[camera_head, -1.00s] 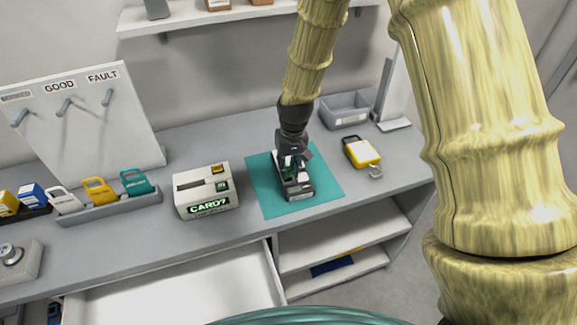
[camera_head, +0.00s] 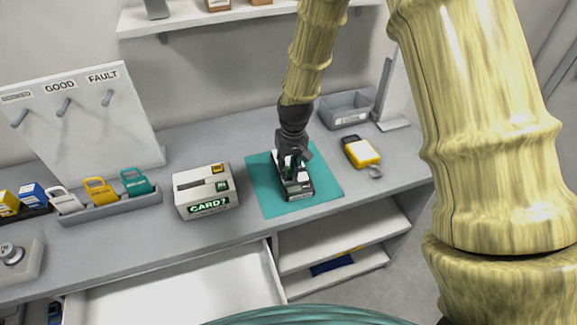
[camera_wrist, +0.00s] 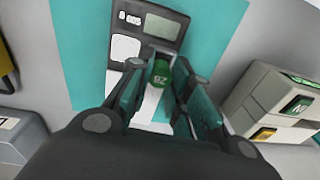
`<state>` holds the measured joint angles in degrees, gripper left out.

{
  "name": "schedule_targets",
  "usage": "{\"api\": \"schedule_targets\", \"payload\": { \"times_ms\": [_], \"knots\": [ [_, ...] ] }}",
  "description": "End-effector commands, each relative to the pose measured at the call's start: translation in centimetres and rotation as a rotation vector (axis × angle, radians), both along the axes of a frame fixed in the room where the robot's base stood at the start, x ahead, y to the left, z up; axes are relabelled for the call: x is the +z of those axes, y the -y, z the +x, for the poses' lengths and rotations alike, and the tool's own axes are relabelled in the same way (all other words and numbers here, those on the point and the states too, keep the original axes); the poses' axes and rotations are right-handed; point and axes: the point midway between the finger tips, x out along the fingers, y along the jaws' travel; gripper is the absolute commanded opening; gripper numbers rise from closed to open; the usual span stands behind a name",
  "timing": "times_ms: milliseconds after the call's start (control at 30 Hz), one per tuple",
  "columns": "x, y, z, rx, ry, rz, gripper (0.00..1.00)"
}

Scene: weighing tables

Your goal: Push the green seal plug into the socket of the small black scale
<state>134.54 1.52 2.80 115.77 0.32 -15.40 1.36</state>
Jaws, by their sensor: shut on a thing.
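The small black scale (camera_head: 300,193) lies on a teal mat (camera_head: 327,190) on the bench. In the wrist view its dark front panel (camera_wrist: 165,28) with a small display shows at the top, beside a white pad. The green seal plug (camera_wrist: 161,74), marked with light characters, sits between the fingertips of my gripper (camera_wrist: 160,80). My gripper (camera_head: 292,160) points down over the scale and is shut on the plug. The plug is at the scale's body in the wrist view. The socket is hidden, so I cannot tell how deep the plug sits.
A white box labelled CARD? (camera_head: 206,190) stands left of the mat. A yellow device (camera_head: 361,153) lies right of it, and a grey bin (camera_head: 345,110) stands behind. A tray of coloured tags (camera_head: 105,205) is at left. A drawer (camera_head: 180,290) is open below.

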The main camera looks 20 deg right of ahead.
Motion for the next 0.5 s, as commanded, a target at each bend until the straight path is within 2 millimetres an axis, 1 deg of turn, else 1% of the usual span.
{"api": "schedule_targets", "payload": {
  "times_ms": [500],
  "knots": [
    [-1.2,0.0,0.0,0.0,0.0,0.0,0.1]
  ]
}}
